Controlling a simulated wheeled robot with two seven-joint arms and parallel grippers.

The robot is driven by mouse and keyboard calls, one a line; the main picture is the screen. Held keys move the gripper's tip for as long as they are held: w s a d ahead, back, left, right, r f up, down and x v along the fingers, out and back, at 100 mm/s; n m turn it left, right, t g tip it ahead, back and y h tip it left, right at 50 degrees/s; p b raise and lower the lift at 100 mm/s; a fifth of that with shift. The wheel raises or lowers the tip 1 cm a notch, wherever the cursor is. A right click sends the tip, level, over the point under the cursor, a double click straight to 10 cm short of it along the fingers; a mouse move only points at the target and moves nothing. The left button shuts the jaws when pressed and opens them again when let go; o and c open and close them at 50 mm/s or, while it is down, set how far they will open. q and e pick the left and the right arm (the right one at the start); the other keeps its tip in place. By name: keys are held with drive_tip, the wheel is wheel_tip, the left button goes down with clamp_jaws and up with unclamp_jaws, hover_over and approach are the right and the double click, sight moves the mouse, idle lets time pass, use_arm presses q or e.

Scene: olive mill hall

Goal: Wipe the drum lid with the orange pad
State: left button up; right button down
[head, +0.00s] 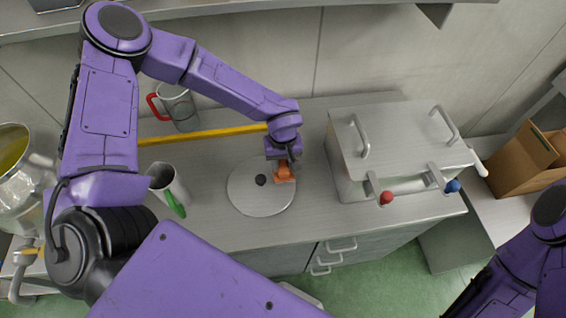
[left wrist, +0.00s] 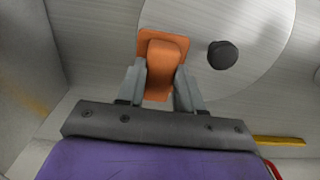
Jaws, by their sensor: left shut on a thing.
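The drum lid (head: 258,198) is a round, light grey metal disc with a black knob (head: 261,180), lying on the metal counter. In the left wrist view the lid (left wrist: 262,75) and its black knob (left wrist: 222,55) show to the right of the pad. My left gripper (head: 282,167) is shut on the orange pad (head: 285,174), over the lid's right part beside the knob. In the left wrist view the fingers (left wrist: 160,82) clasp the raised grip of the orange pad (left wrist: 163,62). The pad looks to be at the lid's surface; contact is hard to tell. My right gripper is out of view.
A metal box (head: 385,150) with handles and red and blue knobs stands right of the lid. A red-handled mug (head: 180,106) and a green-handled metal cup (head: 164,182) stand left, near a yellow bar (head: 205,134). A cardboard box (head: 520,165) sits far right.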

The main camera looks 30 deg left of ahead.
use_arm(q)
drive_tip(key=shift+r, duration=2.8)
drive_tip(key=shift+r, duration=1.5)
